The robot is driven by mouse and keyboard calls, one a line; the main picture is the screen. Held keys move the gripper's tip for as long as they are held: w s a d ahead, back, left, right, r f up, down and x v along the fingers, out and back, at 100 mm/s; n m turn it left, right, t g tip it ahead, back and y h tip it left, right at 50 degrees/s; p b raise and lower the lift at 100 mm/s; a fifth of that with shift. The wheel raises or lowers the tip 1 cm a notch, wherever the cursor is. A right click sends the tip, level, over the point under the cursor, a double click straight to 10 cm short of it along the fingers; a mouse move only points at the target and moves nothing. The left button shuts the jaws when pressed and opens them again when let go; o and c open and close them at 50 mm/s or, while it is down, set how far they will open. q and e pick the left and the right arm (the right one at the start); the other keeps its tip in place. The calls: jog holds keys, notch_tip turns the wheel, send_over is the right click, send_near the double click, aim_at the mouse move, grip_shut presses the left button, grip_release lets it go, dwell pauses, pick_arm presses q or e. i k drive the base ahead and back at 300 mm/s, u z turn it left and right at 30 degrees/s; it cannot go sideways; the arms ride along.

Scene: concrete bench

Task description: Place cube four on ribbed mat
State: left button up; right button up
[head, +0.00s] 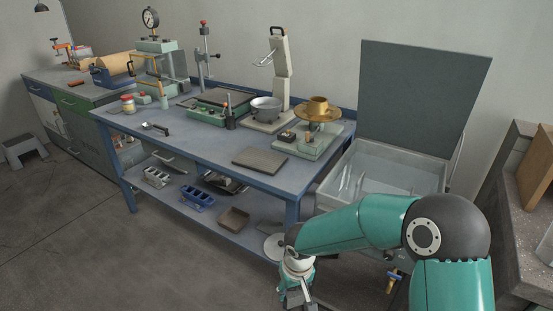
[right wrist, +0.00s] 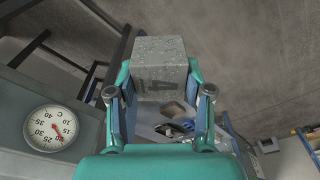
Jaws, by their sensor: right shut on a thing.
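My right gripper (head: 297,295) is low in front of the bench at the bottom of the head view. In the right wrist view my right gripper (right wrist: 159,95) is shut on a grey concrete cube (right wrist: 158,58) marked with a 4, held between both fingers. I cannot make out the cube clearly in the head view. A flat grey-brown mat (head: 260,161) lies on the bench top near its front edge, bare and apart from the gripper; its ribs are too fine to tell. My left gripper is not in view.
The blue-framed bench (head: 205,147) carries a metal bowl (head: 266,108) and a balance with a brass pan (head: 318,110) behind the mat. An open tank (head: 349,195) stands right of the bench. A dial thermometer (right wrist: 50,128) shows in the wrist view. The lower shelf holds moulds (head: 197,200).

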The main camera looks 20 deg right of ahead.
aim_at(260, 158)
jog(key=u, duration=0.05)
jog(key=i, duration=1)
jog(key=z, duration=0.05)
